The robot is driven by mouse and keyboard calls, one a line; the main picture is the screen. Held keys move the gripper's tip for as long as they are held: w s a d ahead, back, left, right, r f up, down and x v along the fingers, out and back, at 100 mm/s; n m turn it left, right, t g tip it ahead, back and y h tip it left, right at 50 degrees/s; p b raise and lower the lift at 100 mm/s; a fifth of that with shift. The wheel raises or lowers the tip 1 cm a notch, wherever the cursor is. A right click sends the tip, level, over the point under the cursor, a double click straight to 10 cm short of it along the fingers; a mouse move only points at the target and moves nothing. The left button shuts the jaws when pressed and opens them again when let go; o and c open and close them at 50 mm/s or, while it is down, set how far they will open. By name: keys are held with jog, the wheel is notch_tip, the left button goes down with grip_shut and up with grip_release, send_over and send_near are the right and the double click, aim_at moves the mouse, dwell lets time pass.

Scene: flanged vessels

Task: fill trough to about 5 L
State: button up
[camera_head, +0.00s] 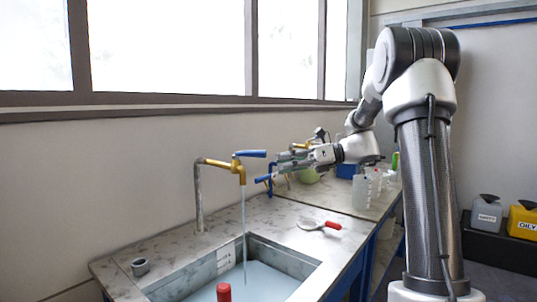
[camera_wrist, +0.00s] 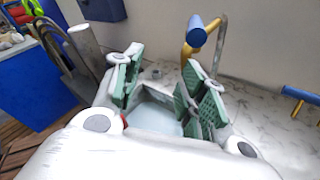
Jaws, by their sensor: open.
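The trough (camera_head: 296,262) is sunk in the grey worktop and holds pale water. A marked scale (camera_head: 225,258) is on its inner wall; its figures are too small to read. A brass tap (camera_head: 222,164) with a blue lever (camera_head: 249,153) stands over it, and a thin water stream (camera_head: 243,220) runs from its spout into the trough. My gripper (camera_head: 283,166) is open and empty, to the right of the lever. In the wrist view its green-padded fingers (camera_wrist: 163,92) are apart, with the trough (camera_wrist: 150,95) between them and the blue lever (camera_wrist: 196,32) beyond.
A second blue-handled tap (camera_wrist: 302,96) stands farther along the worktop. A red top (camera_head: 223,292) shows at the front. Bottles (camera_head: 362,192) stand farther back.

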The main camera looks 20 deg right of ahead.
aim_at(248, 153)
jog(key=w+a+t, duration=0.1)
jog(key=w+a, duration=0.1)
jog(key=w+a+r+t, duration=0.1)
jog(key=w+a, duration=0.1)
jog(key=w, duration=0.1)
jog(key=w+a+t, duration=0.2)
jog(key=shift+w+a+r, duration=0.35)
jog(key=shift+w+a, duration=0.05)
grip_shut()
